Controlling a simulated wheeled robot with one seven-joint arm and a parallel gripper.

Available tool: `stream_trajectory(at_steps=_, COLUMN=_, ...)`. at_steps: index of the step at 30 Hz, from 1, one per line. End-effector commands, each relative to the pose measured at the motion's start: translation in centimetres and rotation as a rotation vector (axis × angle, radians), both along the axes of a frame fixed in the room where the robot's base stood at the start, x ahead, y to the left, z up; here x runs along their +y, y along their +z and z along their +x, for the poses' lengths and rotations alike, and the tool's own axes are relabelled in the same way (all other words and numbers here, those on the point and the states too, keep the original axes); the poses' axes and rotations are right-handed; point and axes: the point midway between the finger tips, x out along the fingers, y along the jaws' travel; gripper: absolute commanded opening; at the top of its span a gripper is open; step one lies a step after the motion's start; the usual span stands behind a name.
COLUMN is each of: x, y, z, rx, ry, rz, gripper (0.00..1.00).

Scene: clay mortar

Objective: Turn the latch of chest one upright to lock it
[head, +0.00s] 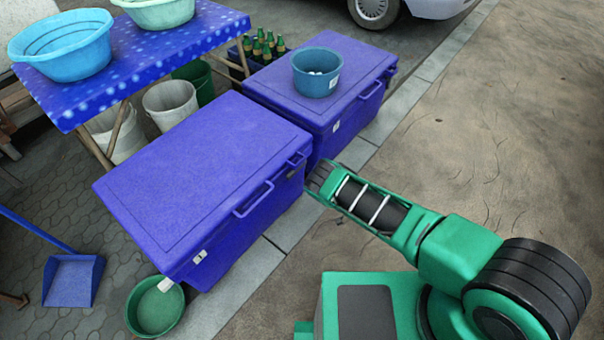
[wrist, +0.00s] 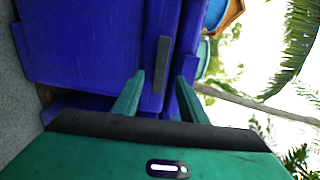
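A blue chest (head: 200,175) with a closed lid and a front handle (head: 253,199) stands nearest me; I see no label telling whether it is chest one. My gripper (head: 318,178) is at the right end of its front in the head view and hides part of that corner. In the wrist view my gripper (wrist: 159,76) is open, one green finger on each side of a dark grey latch bar (wrist: 162,62). The bar lies along the lid seam, so it looks level, not upright. I cannot tell whether the fingers touch it. Another pale latch (head: 200,257) shows at the front's left end.
A second blue chest (head: 350,70) stands behind, with a blue basin (head: 317,72) on its lid. A green basin (head: 157,308) and a blue dustpan (head: 73,280) lie on the paving. A table (head: 130,75) with tubs is at back left. The ground to the right is clear.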

Motion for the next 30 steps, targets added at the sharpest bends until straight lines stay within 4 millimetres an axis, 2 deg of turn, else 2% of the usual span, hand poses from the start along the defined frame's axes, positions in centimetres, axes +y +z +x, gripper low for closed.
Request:
stream_trajectory(at_steps=6, x=3.2, y=0.1, z=2.5, rx=-0.002, ry=0.001, rz=0.002, gripper=0.39)
stream_trajectory(at_steps=12, x=5.3, y=0.0, z=4.2, rx=-0.001, ry=-0.001, rz=0.001, gripper=0.39)
stream_trajectory(at_steps=18, x=6.2, y=0.0, z=4.9, rx=0.0, ry=-0.002, rz=0.0, gripper=0.39)
stream_trajectory(at_steps=26, x=6.3, y=0.0, z=5.0, rx=0.0, ry=-0.002, rz=0.0, gripper=0.39)
stream_trajectory(at_steps=27, x=6.3, y=0.0, z=5.0, rx=-0.001, ry=-0.002, rz=-0.001, gripper=0.34)
stream_trajectory(at_steps=30, x=6.2, y=0.0, z=5.0, rx=-0.001, ry=-0.002, rz=-0.001, gripper=0.1)
